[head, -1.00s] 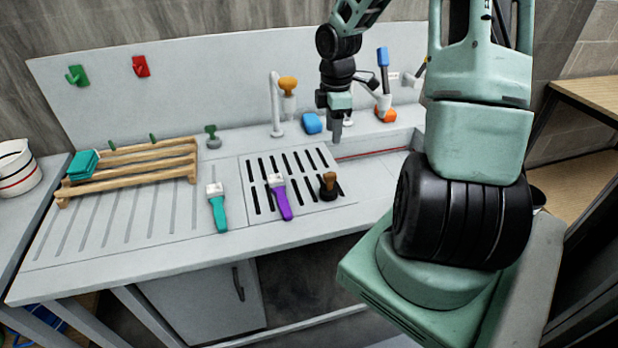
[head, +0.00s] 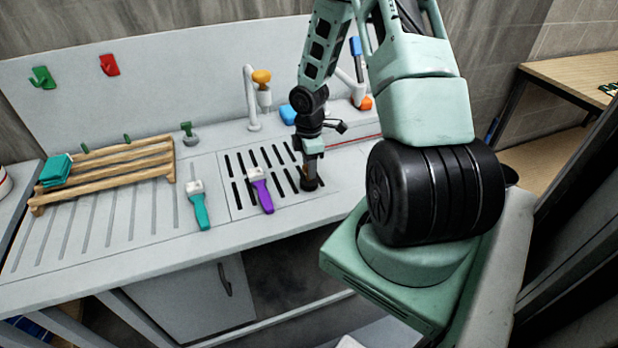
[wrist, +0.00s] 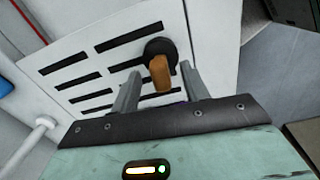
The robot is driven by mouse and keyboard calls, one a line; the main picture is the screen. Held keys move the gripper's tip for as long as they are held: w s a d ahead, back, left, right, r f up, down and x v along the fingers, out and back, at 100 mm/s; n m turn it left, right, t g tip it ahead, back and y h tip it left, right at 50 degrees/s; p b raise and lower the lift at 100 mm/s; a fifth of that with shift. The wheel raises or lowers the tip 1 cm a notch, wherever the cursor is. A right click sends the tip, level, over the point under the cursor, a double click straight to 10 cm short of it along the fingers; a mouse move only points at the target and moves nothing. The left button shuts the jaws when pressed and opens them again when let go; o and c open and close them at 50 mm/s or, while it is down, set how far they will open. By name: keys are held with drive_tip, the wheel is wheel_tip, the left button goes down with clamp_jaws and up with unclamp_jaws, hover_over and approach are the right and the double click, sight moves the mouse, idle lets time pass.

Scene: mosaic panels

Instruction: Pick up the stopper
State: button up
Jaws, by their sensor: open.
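The stopper, with a brown handle and a black round base, stands on the slotted drain panel. In the wrist view its handle (wrist: 161,73) lies between my two grey fingers, with the black base beyond it. My gripper (wrist: 160,80) is open, one finger on each side of the handle; I cannot tell whether either touches it. In the head view my gripper (head: 311,165) points down over the stopper (head: 309,184) and hides most of it.
A purple-handled brush (head: 263,191) and a teal-handled brush (head: 199,207) lie left of the stopper. A wooden rack (head: 110,175) holding teal cloths (head: 55,171) stands farther left. A tap (head: 250,98) and a blue object (head: 287,114) are behind.

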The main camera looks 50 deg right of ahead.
drive_tip(key=shift+f, duration=1.55)
drive_tip(key=shift+c, duration=0.3)
clamp_jaws()
